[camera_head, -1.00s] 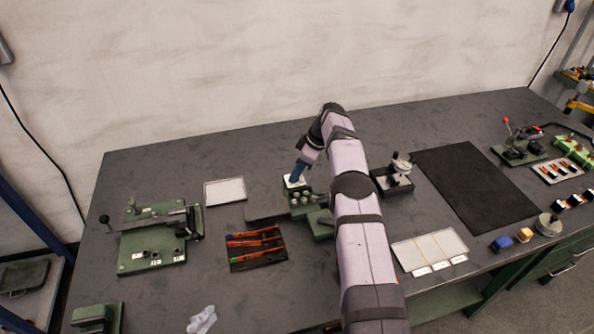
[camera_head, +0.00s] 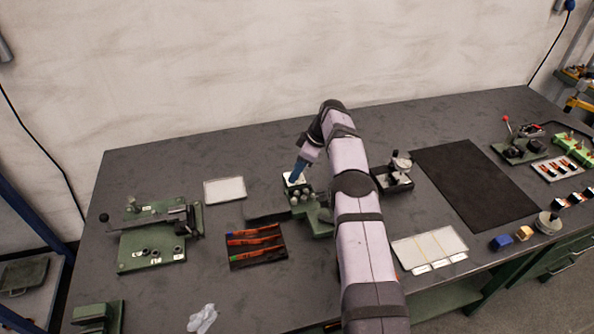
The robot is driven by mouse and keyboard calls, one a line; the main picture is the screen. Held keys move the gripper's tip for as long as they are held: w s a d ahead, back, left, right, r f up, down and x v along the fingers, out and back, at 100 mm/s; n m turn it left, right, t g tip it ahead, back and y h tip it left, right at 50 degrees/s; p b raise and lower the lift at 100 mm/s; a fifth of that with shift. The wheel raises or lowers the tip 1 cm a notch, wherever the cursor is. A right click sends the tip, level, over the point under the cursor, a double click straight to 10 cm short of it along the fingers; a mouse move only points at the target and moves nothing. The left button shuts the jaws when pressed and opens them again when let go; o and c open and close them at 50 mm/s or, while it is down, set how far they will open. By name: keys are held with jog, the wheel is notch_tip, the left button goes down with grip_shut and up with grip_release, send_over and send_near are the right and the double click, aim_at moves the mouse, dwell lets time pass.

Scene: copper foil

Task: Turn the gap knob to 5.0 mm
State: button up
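My gripper (camera_head: 294,178) reaches down from my arm at the middle of the table. Its blue fingers meet the white-topped part at the back of a small green device (camera_head: 307,211), which carries several grey round rollers or knobs. The gap knob itself cannot be made out; the fingers cover the spot where they touch. Whether the fingers are closed on anything is too small to tell. No gap scale or number is readable.
A green lever fixture (camera_head: 152,252) stands at the left. A dark tray with red-handled tools (camera_head: 257,246), a white sheet (camera_head: 225,191), and a small dark gauge stand (camera_head: 397,172) surround the device. A black mat (camera_head: 475,187) lies at the right.

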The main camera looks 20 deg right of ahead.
jog(key=b+v, duration=0.1)
jog(key=v, duration=0.6)
jog(key=shift+b, duration=0.3)
